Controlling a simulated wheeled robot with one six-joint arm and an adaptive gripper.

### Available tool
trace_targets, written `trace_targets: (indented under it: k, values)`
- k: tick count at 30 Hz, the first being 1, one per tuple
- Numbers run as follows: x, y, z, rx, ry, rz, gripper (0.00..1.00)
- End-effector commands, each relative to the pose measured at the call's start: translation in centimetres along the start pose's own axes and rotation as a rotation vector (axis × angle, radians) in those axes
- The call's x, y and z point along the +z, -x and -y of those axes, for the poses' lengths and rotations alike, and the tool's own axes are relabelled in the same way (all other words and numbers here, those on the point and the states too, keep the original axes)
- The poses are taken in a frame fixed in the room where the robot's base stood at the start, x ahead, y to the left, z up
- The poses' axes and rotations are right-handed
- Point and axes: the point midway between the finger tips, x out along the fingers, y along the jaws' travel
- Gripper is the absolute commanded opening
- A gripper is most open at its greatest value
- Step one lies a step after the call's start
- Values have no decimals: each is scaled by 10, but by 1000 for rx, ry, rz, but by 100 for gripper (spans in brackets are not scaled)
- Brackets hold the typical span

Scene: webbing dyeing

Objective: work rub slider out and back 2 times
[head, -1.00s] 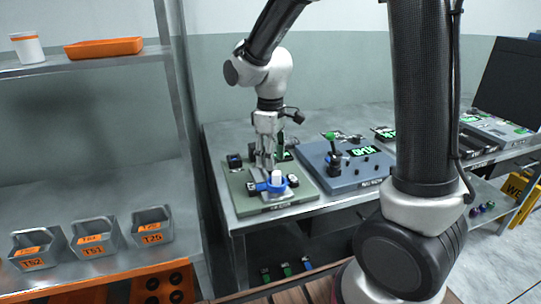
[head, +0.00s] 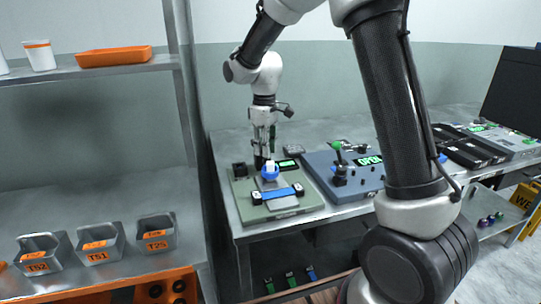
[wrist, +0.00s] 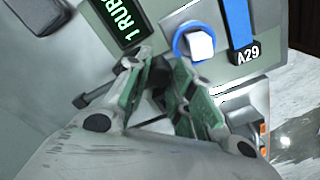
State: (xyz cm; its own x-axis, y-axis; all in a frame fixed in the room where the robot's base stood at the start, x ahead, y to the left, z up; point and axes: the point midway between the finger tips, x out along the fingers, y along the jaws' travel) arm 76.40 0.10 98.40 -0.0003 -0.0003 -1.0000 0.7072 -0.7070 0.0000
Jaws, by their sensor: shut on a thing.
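The rub slider (head: 270,172) shows a blue round part with a white block and sits at the back part of the grey-green rub station (head: 243,199). My gripper (head: 263,158) reaches down from above and is shut on the slider; the grip itself is partly hidden by the fingers. In the wrist view the slider (wrist: 201,46) shows just beyond my gripper (wrist: 168,72). A blue webbing strip (head: 279,193) lies across the station between two black clamps, in front of the slider. Its end shows in the wrist view with the label A29.
A blue-grey station with a green-knobbed lever (head: 338,157) stands right of the rub station. A shelf (head: 95,68) with bins T52, T51 and T25 stands at the left.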

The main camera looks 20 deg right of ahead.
Motion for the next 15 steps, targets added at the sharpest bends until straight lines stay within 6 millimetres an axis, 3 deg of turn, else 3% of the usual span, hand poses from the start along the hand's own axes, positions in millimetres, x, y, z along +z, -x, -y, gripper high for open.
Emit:
trace_targets:
  k: [10, 11, 14, 15]
  values:
    - [-6, 2, -5, 5, 1, -7, 0]
    - [-6, 2, -5, 6, 1, -8, 27]
    - [-6, 1, -5, 5, 1, -7, 46]
    - [-5, 1, -5, 4, 1, -6, 46]
